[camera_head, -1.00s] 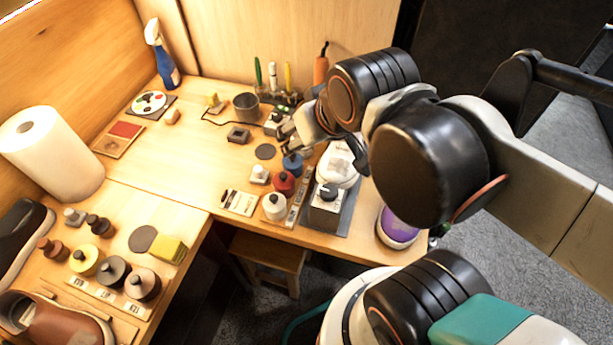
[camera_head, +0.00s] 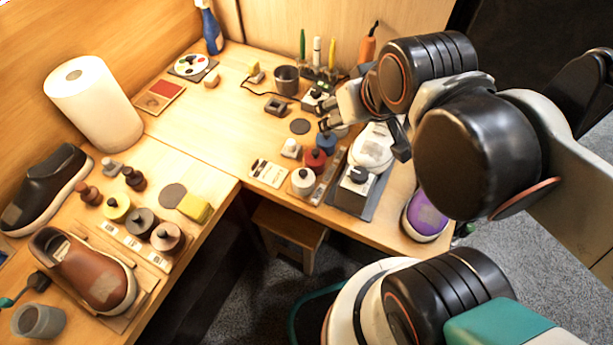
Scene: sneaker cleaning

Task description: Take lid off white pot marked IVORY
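A small white pot (camera_head: 303,181) with a dark knobbed lid stands on the right bench, in front of a red pot (camera_head: 315,159) and a blue pot (camera_head: 326,141). Its lid (camera_head: 303,173) looks seated on it. The marking is too small to read, so I cannot confirm IVORY. My gripper (camera_head: 334,124) is above and behind the white pot, close to the blue pot in the picture; I cannot tell if it touches anything. Its fingers are small and partly hidden by the arm, so their opening is unclear.
A white card (camera_head: 268,172) lies left. A dark round pad (camera_head: 300,126) is behind. The bench middle is clear.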

